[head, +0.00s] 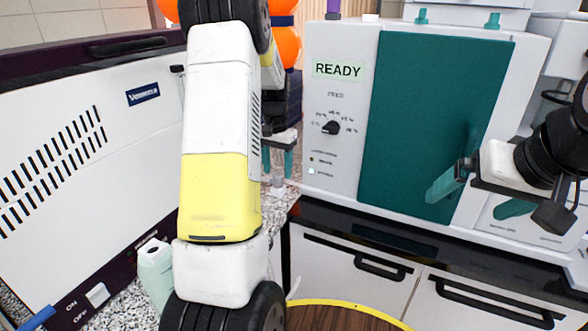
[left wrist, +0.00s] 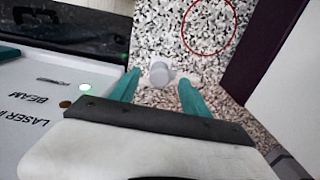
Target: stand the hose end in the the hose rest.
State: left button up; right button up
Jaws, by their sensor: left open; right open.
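My left gripper (head: 277,168) points down over the speckled counter behind my left arm, with its teal fingers apart. In the left wrist view its open fingers (left wrist: 158,84) have a small pale grey round piece (left wrist: 160,73) between or just beyond their tips. It also shows small below the fingers in the head view (head: 277,186). I cannot tell whether it is the hose end, or whether it touches the fingers. A pale green-white block (head: 155,272) with a dark opening on top may be the hose rest. My right gripper (head: 468,203) is open and empty before the teal door.
A white machine with a READY display (head: 338,69) and teal door (head: 425,120) stands at the right. A white vented machine (head: 120,120) stands at the left. A red circle (left wrist: 209,26) marks free counter. Orange round objects (head: 285,45) stand behind my left arm.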

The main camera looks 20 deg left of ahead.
pick_arm(q)
jog(key=shift+r, duration=2.25)
jog(key=shift+d, duration=0.1)
jog(key=s+d+r+t+h, duration=0.1)
jog(key=s+d+r+t, duration=0.2)
jog(key=s+d+r, duration=0.65)
jog(key=s+d+r+t, duration=0.1)
jog(key=s+d, duration=0.1)
jog(key=s, duration=0.6)
jog(key=s+d+r+n+t+h, duration=0.1)
jog(key=s+d+r+t, duration=0.1)
jog(key=s, duration=0.7)
jog(key=shift+d+r, duration=0.15)
jog(key=shift+d, duration=0.3)
